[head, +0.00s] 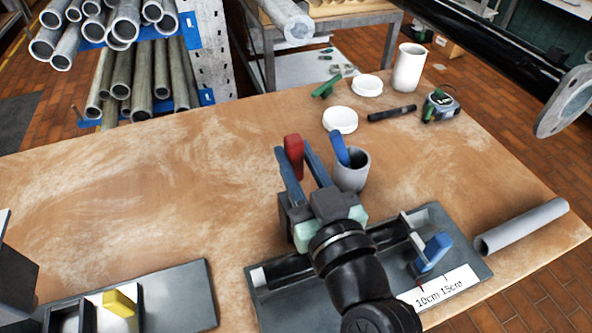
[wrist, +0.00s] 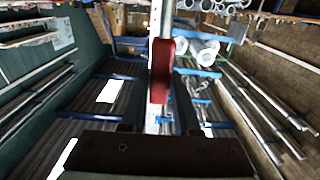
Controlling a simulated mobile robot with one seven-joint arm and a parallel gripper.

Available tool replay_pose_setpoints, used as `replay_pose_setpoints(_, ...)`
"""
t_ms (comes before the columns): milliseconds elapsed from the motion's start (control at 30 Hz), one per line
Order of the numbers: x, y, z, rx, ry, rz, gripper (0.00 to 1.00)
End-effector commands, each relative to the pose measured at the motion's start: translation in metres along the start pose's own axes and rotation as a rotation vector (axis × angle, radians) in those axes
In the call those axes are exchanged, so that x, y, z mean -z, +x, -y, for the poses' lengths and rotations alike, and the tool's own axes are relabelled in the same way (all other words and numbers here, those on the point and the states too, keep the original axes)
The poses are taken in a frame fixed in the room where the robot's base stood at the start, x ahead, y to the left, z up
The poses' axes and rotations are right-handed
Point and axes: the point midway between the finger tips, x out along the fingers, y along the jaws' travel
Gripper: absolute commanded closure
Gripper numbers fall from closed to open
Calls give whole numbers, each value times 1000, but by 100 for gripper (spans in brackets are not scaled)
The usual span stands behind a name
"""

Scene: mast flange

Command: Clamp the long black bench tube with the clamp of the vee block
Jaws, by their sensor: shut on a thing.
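My gripper (head: 303,163) is shut on a red-handled thing (head: 294,155), held upright above the bench; the wrist view shows this red handle (wrist: 161,70) between the fingers. A dark fixture plate (head: 345,312) under my arm carries a long trough, a blue lever (head: 433,252) and a length scale. A long dark shape (head: 290,270) lies along the trough; I cannot tell whether it is a tube. My arm hides its middle. Another plate (head: 180,295) at lower left has a yellow lever (head: 119,303). I cannot tell which fixture is the vee block.
A grey cup (head: 350,171) with a blue-handled thing (head: 340,149) stands close beside my gripper. A grey tube (head: 522,227) lies at right. A large black pipe (head: 480,38) with a flange (head: 565,102) overhangs the top right. The bench's left middle is clear.

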Motion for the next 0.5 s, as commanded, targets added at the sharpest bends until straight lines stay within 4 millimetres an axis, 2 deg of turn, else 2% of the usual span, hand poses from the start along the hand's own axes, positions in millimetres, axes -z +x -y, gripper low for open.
replay_pose_setpoints(500, 3, 0, 0, 1, -1, -32, 100)
